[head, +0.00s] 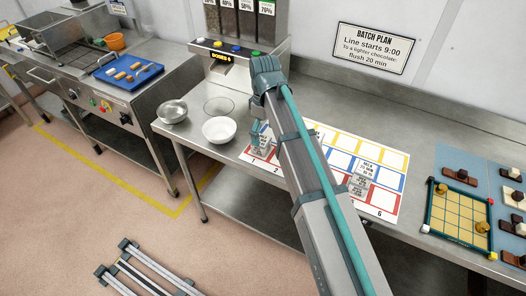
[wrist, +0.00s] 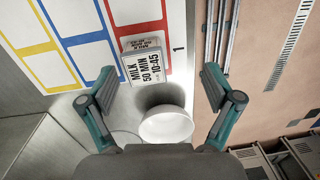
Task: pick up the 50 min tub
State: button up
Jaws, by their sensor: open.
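The 50 min tub (wrist: 146,68) shows in the wrist view with a white label reading MILK, 50 MIN, 10:45. It stands at the red-framed cell by the number 1 on the printed mat (wrist: 98,52). My gripper (wrist: 158,76) is open and empty, its two fingers apart on either side of the tub in the picture. I cannot tell how far above the tub it is. In the head view my gripper (head: 260,138) is over the left end of the mat (head: 393,160), and my arm hides part of the mat. The tub is hard to make out there.
A white bowl (head: 220,130) stands just left of the mat, with a glass bowl (head: 219,105) and a steel bowl (head: 172,111) behind it. A green-framed game board (head: 460,212) lies at the right.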

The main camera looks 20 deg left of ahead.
aim_at(261, 139)
jog(key=shift+n+t, duration=0.4)
jog(key=shift+n, duration=0.3)
jog(key=w+a+r, duration=0.1)
jog(key=w+r, duration=0.1)
jog(key=shift+w+a+r, duration=0.3)
jog(key=shift+a, duration=0.05)
jog(key=shift+s+a+f+p, duration=0.1)
jog(key=shift+f+p, duration=1.55)
jog(key=shift+f, duration=3.65)
jog(key=c, duration=1.3)
jog(key=shift+r, duration=0.2)
jog(key=shift+r+b, duration=0.35)
jog(key=shift+r, duration=0.5)
jog(key=s+d+r+b, duration=0.5)
jog(key=s+d+r, duration=0.3)
jog(key=s+r, duration=0.3)
jog(key=r+p, duration=0.6)
jog(key=r, duration=0.1)
jog(key=shift+d, duration=0.25)
